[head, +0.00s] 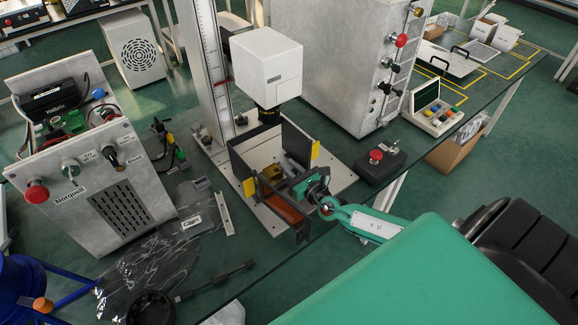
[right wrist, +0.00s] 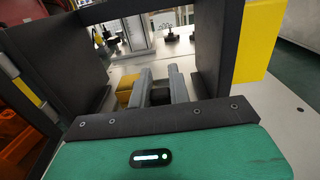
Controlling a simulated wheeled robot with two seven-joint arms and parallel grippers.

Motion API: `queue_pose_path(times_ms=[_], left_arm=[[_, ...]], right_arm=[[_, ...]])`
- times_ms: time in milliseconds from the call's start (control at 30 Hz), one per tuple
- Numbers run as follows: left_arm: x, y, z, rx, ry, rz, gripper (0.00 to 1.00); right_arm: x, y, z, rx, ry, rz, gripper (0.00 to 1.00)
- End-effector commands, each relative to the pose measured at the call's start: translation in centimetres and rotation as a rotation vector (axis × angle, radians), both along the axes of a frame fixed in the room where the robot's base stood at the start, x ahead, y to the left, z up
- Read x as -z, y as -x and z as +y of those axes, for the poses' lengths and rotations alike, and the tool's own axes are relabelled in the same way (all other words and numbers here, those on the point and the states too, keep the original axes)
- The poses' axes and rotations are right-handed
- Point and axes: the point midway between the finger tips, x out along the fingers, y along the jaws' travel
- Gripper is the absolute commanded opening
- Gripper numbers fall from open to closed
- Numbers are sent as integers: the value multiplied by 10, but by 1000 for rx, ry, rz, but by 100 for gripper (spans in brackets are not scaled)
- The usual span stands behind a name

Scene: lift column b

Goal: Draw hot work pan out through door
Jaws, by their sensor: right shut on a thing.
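A dark-walled enclosure (head: 246,157) stands on the base plate of the lift column (head: 211,70). Its near side is open, and a door with an orange pane (head: 286,209) is swung out toward the front; the orange pane also shows in the right wrist view (right wrist: 18,130). My right gripper (head: 296,170) reaches in through this doorway. In the right wrist view its grey fingers (right wrist: 161,82) are closed on a small dark piece, apparently part of the hot work pan (right wrist: 160,96), mostly hidden by the fingers. A yellow block (head: 271,172) sits left of the fingers. My left gripper is out of view.
Yellow tabs (head: 249,187) flank the doorway, and its dark walls stand close on both sides of my right gripper. A red-button box (head: 378,162) is to the right. The Norquell unit (head: 92,165), a plastic bag and a cable lie left.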

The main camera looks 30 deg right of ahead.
Motion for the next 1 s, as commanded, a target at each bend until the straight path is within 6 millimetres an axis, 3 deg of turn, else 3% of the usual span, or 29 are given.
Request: queue_pose_path(times_ms=[1000], left_arm=[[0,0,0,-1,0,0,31]], right_arm=[[-2,28,-2,1,0,-4,0]])
